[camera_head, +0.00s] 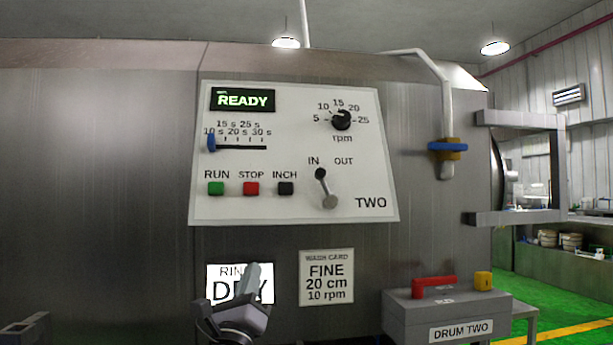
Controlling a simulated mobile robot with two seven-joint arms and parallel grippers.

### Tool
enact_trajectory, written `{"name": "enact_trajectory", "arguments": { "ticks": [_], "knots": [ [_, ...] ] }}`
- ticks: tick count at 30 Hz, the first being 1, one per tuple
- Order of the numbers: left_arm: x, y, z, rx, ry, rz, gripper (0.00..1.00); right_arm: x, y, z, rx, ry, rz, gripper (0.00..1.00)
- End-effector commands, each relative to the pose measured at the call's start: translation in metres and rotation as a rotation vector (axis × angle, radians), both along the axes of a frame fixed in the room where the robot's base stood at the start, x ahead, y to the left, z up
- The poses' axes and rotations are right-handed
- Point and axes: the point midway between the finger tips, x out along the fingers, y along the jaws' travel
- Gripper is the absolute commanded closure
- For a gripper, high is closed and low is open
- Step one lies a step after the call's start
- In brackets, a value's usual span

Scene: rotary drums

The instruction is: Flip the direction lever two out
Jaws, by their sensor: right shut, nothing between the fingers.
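The direction lever (324,187) is on the white control panel (300,212) marked TWO. Its dark knob is up and tilted slightly left, near the IN label; the OUT label is to its right. Its round grey pivot is at the lower end. My right gripper (253,274) is low in the view, below the panel and left of the lever, apart from it. It is shut and empty, pointing up, and covers part of a lit RINSE/DRY-like sign (218,283) whose text is partly hidden.
The panel also has a READY display (243,100), a blue slider (211,143), an rpm knob (341,120) and RUN, STOP and INCH buttons (250,188). A wash card (326,277) is below. A grey DRUM TWO box (410,318) with a red handle stands at lower right.

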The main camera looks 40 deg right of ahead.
Motion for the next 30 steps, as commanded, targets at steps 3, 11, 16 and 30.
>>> {"name": "enact_trajectory", "arguments": {
  "ticks": [3,11,16,30],
  "knots": [
    [0.000,0.000,0.001,0.002,0.001,0.000,1.00,-0.003,-0.018,0.051,0.246,-0.245,0.046,1.00],
    [-0.001,0.001,0.003,0.002,0.002,0.002,1.00,-0.012,-0.031,0.127,0.753,-0.728,0.172,1.00],
    [-0.001,0.001,0.003,0.001,0.002,0.004,1.00,-0.016,-0.024,0.159,0.987,-0.931,0.235,1.00],
    [-0.002,0.001,0.003,0.003,0.003,0.005,1.00,-0.018,-0.016,0.174,1.118,-1.034,0.267,1.00]
  ]
}}
